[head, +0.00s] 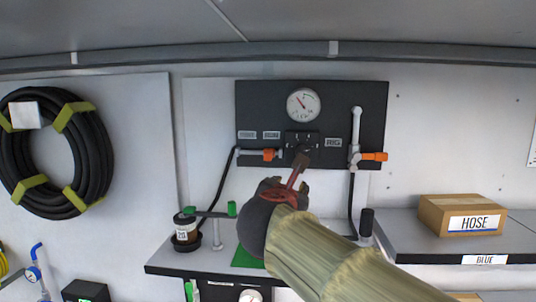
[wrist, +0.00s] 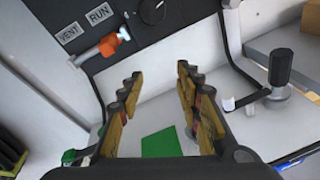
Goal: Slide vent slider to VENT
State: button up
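The vent slider (head: 269,154) is an orange knob on a light rod, on the black panel (head: 370,98). In the wrist view the orange knob (wrist: 109,45) sits at the right end of the rod, below the RUN label (wrist: 99,13). The VENT label (wrist: 68,33) is to the left of RUN. My gripper (wrist: 158,76) is open with nothing between its fingers. In the head view my gripper (head: 300,165) is in front of the panel's lower edge, right of the orange knob and apart from it. The wrist view shows the knob up and left of my fingers.
A gauge (head: 303,105) and a valve with an orange handle (head: 373,156) are on the panel. A shelf below holds a dark jar (head: 186,229) and a green mat (wrist: 160,145). A black hose (wrist: 233,60) hangs right of my fingers. A HOSE box (head: 460,214) stands at right.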

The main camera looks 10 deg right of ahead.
aim_at(267, 154)
jog(key=w+a+r+n, duration=0.1)
jog(key=r+n, duration=0.1)
jog(key=w+a+r+n+t, duration=0.1)
jog(key=a+r, duration=0.1)
jog(key=w+a+r+n+t, duration=0.1)
jog(key=w+a+n, duration=0.1)
jog(key=shift+r+n, duration=0.3)
jog(key=shift+r, duration=0.1)
jog(key=p+x, duration=0.1)
jog(key=x, duration=0.6)
jog(key=shift+w+p, duration=0.2)
jog(key=shift+p, duration=0.2)
jog(key=shift+c, duration=1.4)
grip_shut()
